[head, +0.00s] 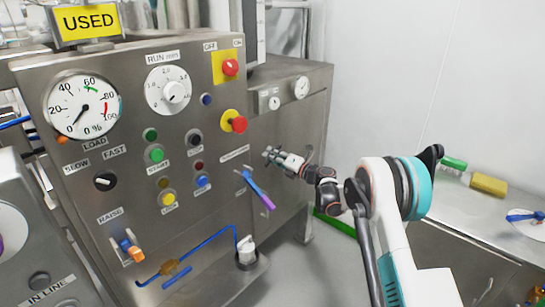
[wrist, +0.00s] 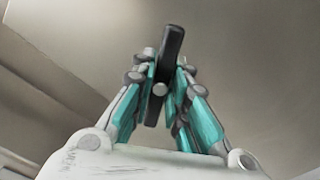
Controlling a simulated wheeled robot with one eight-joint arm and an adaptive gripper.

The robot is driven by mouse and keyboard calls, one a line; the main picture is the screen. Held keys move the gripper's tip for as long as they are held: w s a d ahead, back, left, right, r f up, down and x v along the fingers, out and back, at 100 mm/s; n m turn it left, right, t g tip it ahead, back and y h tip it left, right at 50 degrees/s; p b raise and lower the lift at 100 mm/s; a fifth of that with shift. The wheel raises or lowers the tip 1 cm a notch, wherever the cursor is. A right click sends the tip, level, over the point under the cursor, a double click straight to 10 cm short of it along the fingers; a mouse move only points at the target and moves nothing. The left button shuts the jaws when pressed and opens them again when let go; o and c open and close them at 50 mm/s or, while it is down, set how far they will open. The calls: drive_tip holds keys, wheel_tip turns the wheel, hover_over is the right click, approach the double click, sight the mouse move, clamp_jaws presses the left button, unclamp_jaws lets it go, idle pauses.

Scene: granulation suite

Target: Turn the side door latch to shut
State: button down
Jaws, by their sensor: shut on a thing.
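The latch (wrist: 174,42) is a dark bar on a round silver pivot, standing nearly upright with a slight tilt in the wrist view. It is fixed to a plain metal surface. My gripper (wrist: 166,68) has its teal fingers on both sides of the bar and is shut on it. In the head view my gripper (head: 272,155) is at the grey metal cabinet's side, right of the front panel. There the latch is too small and too covered by the fingers to make out.
A purple-blue handle (head: 259,190) sticks out just below my gripper. A red emergency button (head: 238,124) is up and left of it. Blue tubing (head: 207,243) runs along the panel's lower part. A bench (head: 462,208) with brushes stands at right.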

drive_tip(key=m, duration=0.6)
drive_tip(key=shift+m, duration=0.3)
idle(0.4)
drive_tip(key=c, duration=1.5)
unclamp_jaws()
drive_tip(key=v, duration=1.2)
